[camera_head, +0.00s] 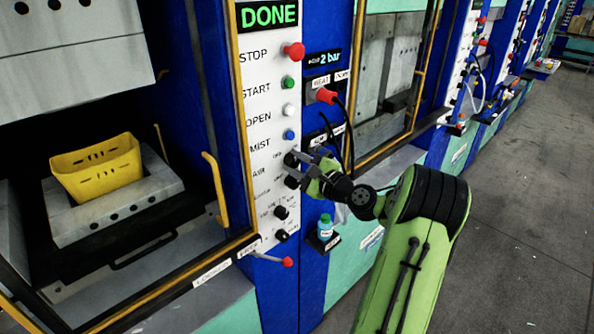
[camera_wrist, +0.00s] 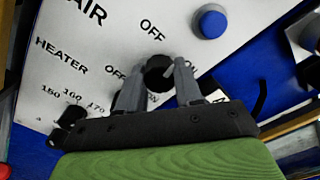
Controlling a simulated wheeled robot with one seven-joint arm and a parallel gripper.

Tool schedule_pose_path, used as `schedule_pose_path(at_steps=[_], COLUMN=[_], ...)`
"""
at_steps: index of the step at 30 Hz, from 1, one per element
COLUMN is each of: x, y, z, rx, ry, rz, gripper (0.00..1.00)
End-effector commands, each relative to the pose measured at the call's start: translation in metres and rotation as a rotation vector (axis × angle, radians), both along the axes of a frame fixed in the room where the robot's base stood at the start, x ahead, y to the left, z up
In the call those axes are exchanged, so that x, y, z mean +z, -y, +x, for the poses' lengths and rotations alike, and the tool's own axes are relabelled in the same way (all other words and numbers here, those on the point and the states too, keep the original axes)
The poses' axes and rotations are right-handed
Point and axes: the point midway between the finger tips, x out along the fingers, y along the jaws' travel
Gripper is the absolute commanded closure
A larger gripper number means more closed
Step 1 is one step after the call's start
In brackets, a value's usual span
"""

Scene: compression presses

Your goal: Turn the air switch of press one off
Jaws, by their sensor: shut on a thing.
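Press one's white control panel (camera_head: 257,110) stands left of centre in the head view, under a screen reading DONE. Its black air switch (camera_wrist: 158,72) sits below the blue button (camera_wrist: 210,22) in the wrist view. My gripper (camera_head: 304,168) is at the panel, its two grey fingers on either side of this knob, shut on it. The fingers also show in the wrist view (camera_wrist: 158,84). An OFF label (camera_wrist: 152,30) is printed above the knob. The fingers partly hide the knob and nearby labels, and I cannot tell which way its pointer faces.
A yellow basket (camera_head: 97,168) sits in the open press at left. Red, green and white buttons line the panel above; black heater knobs (camera_head: 281,212) and a red-tipped lever (camera_head: 287,262) are below. A small bottle (camera_head: 325,228) stands beside the panel. Grey floor is clear at right.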

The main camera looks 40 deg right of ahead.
Motion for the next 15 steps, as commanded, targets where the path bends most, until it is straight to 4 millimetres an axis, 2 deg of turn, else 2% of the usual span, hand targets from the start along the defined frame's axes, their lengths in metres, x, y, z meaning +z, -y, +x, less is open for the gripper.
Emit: schedule_pose_path(at_steps=[6, 15], x=[-0.0035, -0.0031], y=[-0.0002, -0.0003], z=[0.0000, -0.0001], rx=[0.000, 0.001], ry=[0.005, 0.007], rz=[-0.172, -0.320], gripper=[0.95, 0.95])
